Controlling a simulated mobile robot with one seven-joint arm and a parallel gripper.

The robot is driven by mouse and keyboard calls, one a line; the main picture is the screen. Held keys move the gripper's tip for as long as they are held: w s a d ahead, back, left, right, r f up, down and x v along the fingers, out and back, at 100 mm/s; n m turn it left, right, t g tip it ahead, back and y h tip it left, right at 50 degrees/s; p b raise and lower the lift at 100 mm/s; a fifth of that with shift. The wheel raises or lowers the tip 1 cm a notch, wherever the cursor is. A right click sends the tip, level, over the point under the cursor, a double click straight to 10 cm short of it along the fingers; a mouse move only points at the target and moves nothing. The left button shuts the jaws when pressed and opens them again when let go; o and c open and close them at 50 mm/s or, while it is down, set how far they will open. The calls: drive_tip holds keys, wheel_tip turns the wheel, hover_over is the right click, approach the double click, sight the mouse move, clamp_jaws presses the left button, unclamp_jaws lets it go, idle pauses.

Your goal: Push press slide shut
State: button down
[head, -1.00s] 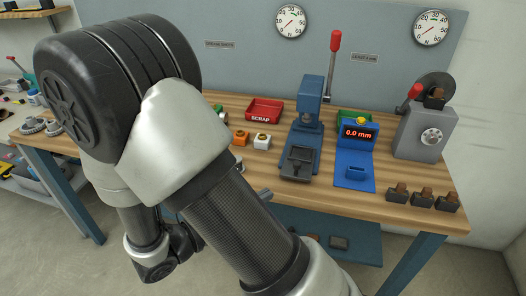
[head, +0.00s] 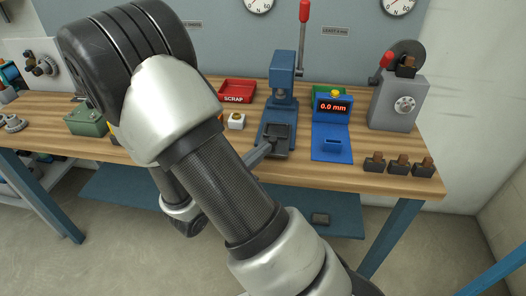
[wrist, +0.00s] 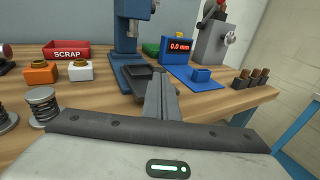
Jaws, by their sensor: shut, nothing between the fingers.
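The press (head: 283,75) is a blue column with a red-tipped lever standing upright. Its dark grey slide (head: 278,135) sticks out at the front of the blue base; I see no part in it. The slide also shows in the wrist view (wrist: 138,76), just beyond and left of the fingers. My gripper (head: 266,147) is shut and empty, with its fingertips close to the slide's front left corner. In the wrist view the closed fingers (wrist: 160,88) point forward toward the press. I cannot tell whether they touch the slide. My arm hides part of the bench to the left.
A blue gauge (head: 332,125) reading 0.0 mm stands right of the press. A red scrap tray (head: 237,92) is behind on the left. An orange block (wrist: 41,71) and a white block (wrist: 79,70) lie left of the press. Several dark blocks with brown tops (head: 398,165) sit at the front right.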

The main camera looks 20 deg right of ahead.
sight(268, 134)
drive_tip(key=shift+w+d, duration=0.2)
drive_tip(key=shift+d, duration=0.15)
drive_tip(key=shift+w, duration=0.1)
drive_tip(key=w+d, duration=0.3)
drive_tip(key=w, duration=0.2)
drive_tip(key=w+d, duration=0.2)
drive_tip(key=w, duration=0.1)
drive_tip(key=shift+d+p, duration=0.3)
drive_tip(key=shift+p, duration=0.05)
drive_tip(key=shift+w+r, duration=0.15)
